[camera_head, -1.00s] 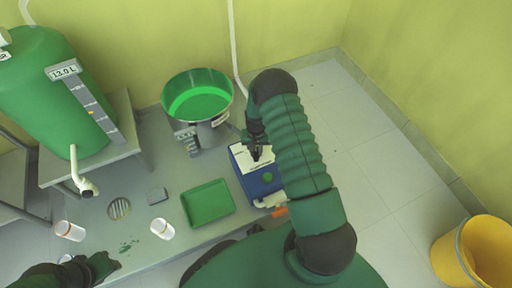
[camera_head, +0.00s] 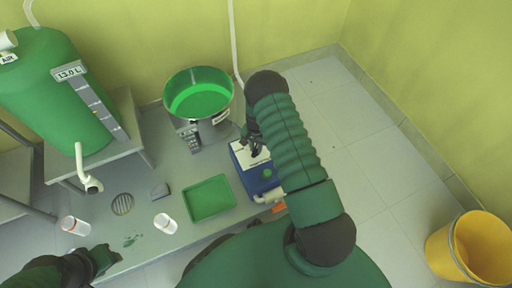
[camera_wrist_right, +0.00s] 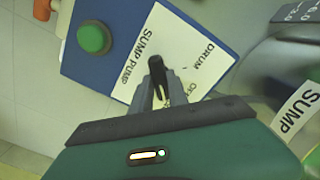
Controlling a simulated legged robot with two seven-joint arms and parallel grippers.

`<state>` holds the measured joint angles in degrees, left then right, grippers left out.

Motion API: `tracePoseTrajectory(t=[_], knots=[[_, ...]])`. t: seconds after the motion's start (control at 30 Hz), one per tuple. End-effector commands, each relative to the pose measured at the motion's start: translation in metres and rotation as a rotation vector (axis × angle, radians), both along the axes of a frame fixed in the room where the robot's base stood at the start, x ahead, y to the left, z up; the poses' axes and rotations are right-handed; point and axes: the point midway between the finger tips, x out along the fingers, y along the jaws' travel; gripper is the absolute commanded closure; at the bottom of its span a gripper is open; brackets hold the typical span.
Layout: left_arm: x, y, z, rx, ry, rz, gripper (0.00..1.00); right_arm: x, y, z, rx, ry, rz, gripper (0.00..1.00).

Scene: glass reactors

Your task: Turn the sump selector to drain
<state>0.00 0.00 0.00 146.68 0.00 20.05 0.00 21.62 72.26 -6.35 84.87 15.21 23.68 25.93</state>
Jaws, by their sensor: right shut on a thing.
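In the right wrist view the plate (camera_wrist_right: 172,35) reads SUMP PUMP, DRUM and OFF; any other marking is hidden by my gripper. My right gripper (camera_wrist_right: 160,84) is over the plate, shut on the black selector (camera_wrist_right: 156,65), whose upper end shows between the fingers. I cannot tell which marking the selector points at. My left gripper (camera_head: 103,260) is low at the left; its jaws are unclear.
A green tank (camera_head: 57,95) stands on a grey bench at left. A green-filled basin (camera_head: 199,96) stands behind the pump. A yellow bucket (camera_head: 446,252) is at right.

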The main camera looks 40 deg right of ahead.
Motion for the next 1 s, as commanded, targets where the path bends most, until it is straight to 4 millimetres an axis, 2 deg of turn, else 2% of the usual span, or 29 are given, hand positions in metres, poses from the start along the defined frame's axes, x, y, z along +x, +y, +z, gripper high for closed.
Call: tracePoseTrajectory(t=[0.13,0.17,0.33,0.67,0.77,1.0], knots=[[0.000,0.000,0.000,0.000,0.000,0.000,0.64,0.000,0.000,0.000,0.000,0.000,-0.003,1.00],[0.000,0.000,0.000,0.000,0.000,0.000,0.64,0.000,0.000,0.000,0.000,0.000,-0.003,0.79],[0.000,0.000,0.000,0.000,0.000,0.000,0.64,0.000,0.000,0.000,0.000,0.000,-0.002,0.58],[0.000,0.000,0.003,0.000,0.000,0.000,0.64,0.000,0.000,0.005,0.000,-0.001,0.000,0.58],[0.000,0.000,0.013,0.000,0.000,0.000,0.64,0.001,0.000,0.022,0.000,-0.001,0.000,0.58],[0.000,0.000,0.050,0.000,0.000,0.000,0.64,0.001,0.000,0.092,0.000,-0.002,0.000,0.58]])
